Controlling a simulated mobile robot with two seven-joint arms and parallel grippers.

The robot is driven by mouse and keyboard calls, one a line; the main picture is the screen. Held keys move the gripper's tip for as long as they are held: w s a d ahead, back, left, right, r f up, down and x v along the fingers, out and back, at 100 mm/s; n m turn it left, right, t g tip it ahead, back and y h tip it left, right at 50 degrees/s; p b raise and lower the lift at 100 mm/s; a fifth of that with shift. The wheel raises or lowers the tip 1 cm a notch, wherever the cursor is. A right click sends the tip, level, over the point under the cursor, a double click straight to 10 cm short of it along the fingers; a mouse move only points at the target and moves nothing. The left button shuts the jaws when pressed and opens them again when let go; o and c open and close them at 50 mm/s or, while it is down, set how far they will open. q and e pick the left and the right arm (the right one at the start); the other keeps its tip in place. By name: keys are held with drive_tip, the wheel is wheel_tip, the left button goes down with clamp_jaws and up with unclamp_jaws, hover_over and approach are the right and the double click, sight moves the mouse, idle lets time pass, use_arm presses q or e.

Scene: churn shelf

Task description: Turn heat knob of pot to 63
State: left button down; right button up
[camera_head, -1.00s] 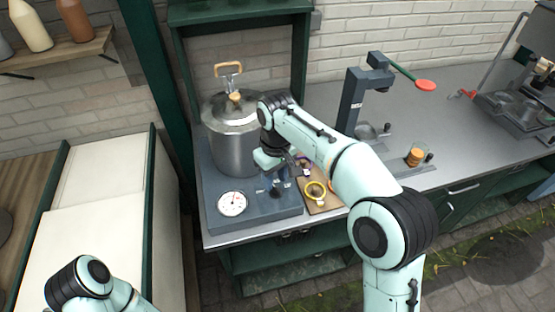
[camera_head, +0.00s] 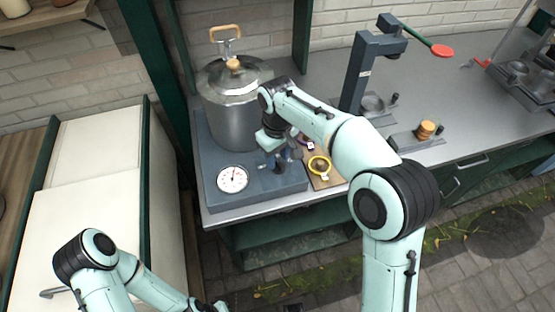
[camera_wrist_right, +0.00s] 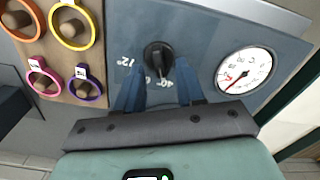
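The metal pot (camera_head: 235,115) stands on a blue-grey heater base (camera_head: 265,188). The black heat knob (camera_wrist_right: 158,57) shows in the right wrist view, with white markings including 12° and 40° beside it. My right gripper (camera_wrist_right: 158,68) is open, its two blue fingers apart with their tips close to the knob's two sides. I cannot tell whether they touch it. In the head view the right gripper (camera_head: 281,165) is over the base and hides the knob. A round white dial (camera_head: 232,179) with a red needle is left of it.
A dark press stand (camera_head: 360,80) rises behind my right arm. A white-topped cabinet (camera_head: 90,220) is at the left. Counter (camera_head: 440,105) space is free at the right.

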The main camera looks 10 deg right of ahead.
drive_tip(key=shift+f, duration=0.7)
use_arm(q)
drive_tip(key=shift+f, duration=0.1)
use_arm(e)
clamp_jaws()
drive_tip(key=m+p, duration=0.1)
drive_tip(key=m, duration=0.2)
drive_tip(key=shift+d+r+m, duration=0.1)
drive_tip(key=shift+m, duration=0.3)
use_arm(q)
drive_tip(key=shift+w+r+p, duration=0.35)
drive_tip(key=shift+w+r, duration=0.1)
drive_tip(key=shift+r, duration=0.3)
drive_tip(key=shift+w+r+p, duration=0.3)
drive_tip(key=shift+w+r, duration=0.1)
drive_tip(key=shift+r, duration=0.3)
use_arm(e)
drive_tip(key=shift+d+m, duration=0.1)
drive_tip(key=shift+m, duration=2.4)
